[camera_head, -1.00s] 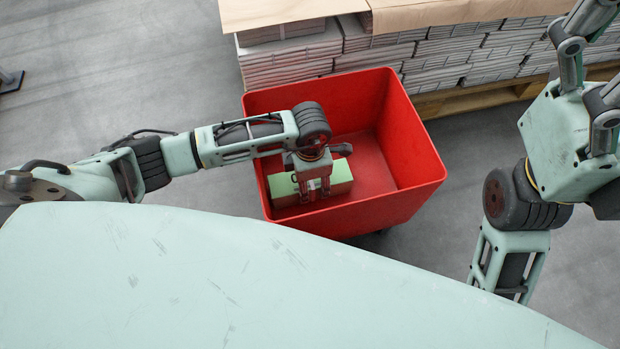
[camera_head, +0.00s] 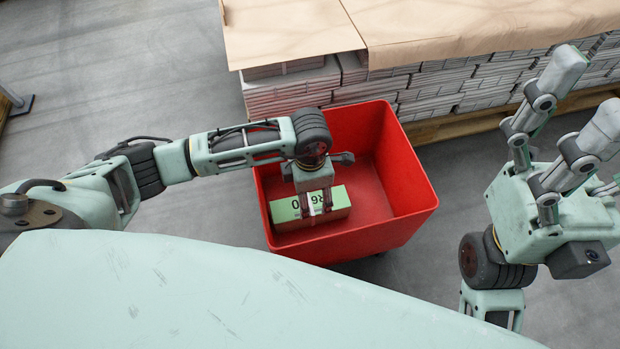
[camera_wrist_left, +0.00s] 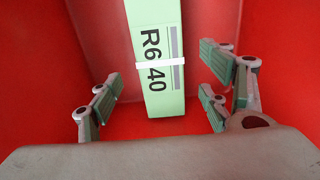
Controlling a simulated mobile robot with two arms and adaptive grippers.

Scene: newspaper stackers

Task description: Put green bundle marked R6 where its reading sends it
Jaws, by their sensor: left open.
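The green bundle (camera_head: 340,196) lies on the floor of a red bin (camera_head: 409,181), near its front left. Its label reads R6 and 40 in the left wrist view (camera_wrist_left: 156,102), where a white band crosses it. My left gripper (camera_head: 317,206) is over the bundle in the bin. In the left wrist view its fingers (camera_wrist_left: 163,100) are spread wide, open and empty, with the bundle's end showing between and beyond them. My right gripper (camera_head: 584,95) is raised at the right, outside the bin, with its fingers apart and nothing between them.
Stacks of newspapers (camera_head: 430,95) on a wooden pallet (camera_head: 470,124) stand behind the bin, with brown sheets (camera_head: 430,32) on top. The bin walls rise around my left gripper. Grey floor (camera_head: 130,70) is clear at the left.

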